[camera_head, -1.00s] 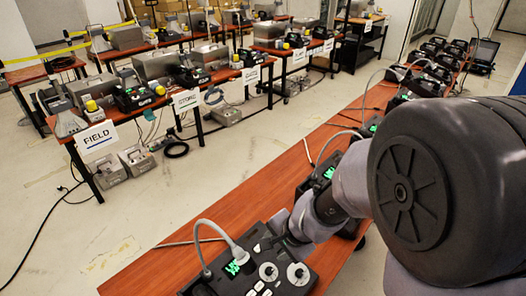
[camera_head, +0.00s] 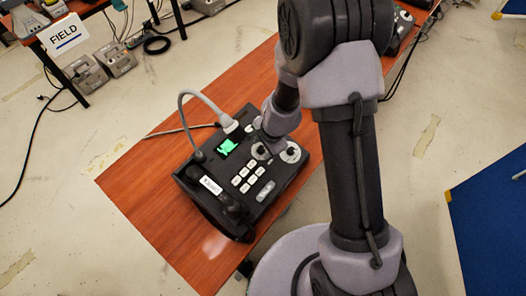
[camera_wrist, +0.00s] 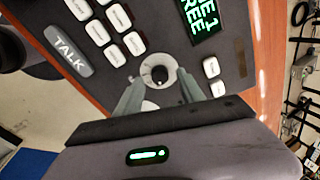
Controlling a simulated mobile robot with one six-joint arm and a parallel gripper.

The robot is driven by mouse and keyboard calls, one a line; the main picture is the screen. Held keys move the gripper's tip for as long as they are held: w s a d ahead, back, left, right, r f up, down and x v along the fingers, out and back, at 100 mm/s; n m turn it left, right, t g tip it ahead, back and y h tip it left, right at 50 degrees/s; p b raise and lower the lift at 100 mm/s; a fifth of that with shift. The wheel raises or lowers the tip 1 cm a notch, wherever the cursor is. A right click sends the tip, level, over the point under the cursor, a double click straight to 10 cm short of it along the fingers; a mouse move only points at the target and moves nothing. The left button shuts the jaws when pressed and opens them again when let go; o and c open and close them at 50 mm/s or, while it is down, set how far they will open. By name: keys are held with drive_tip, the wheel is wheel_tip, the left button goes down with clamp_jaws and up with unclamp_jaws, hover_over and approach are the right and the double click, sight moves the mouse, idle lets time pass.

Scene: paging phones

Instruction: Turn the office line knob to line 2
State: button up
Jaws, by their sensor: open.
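A dark desk phone (camera_head: 218,162) with a white label, pale buttons and a lit green screen sits on the wooden table. Two knobs on pale round dials are beside the screen; the near-screen knob (camera_head: 260,151) is partly hidden by my gripper (camera_head: 270,146), and the other knob (camera_head: 291,153) is to its right. In the wrist view, my gripper (camera_wrist: 158,80) is open, its fingers either side of the black-centred knob (camera_wrist: 159,74). I cannot tell whether they touch it. The cropped screen (camera_wrist: 200,16) shows "E 1" and "REE". A second pale dial is mostly hidden behind the gripper.
A grey cable (camera_head: 205,97) arches over the phone's far left side. A handset (camera_head: 222,210) lies along its front left. The wooden table (camera_head: 150,180) is bare left of the phone. A blue mat (camera_head: 492,215) is on the floor at right.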

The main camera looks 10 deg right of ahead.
drive_tip(key=shift+w+a+f, duration=0.1)
drive_tip(key=shift+f, duration=0.35)
drive_tip(key=shift+c, duration=0.5)
clamp_jaws()
drive_tip(key=shift+r+m, duration=0.1)
drive_tip(key=shift+m, duration=0.2)
drive_tip(key=m+p, duration=0.1)
drive_tip(key=m, duration=0.2)
drive_tip(key=shift+p, duration=0.3)
drive_tip(key=shift+m+g+p, duration=0.3)
drive_tip(key=shift+m+p, duration=0.6)
drive_tip(key=shift+m, duration=1.2)
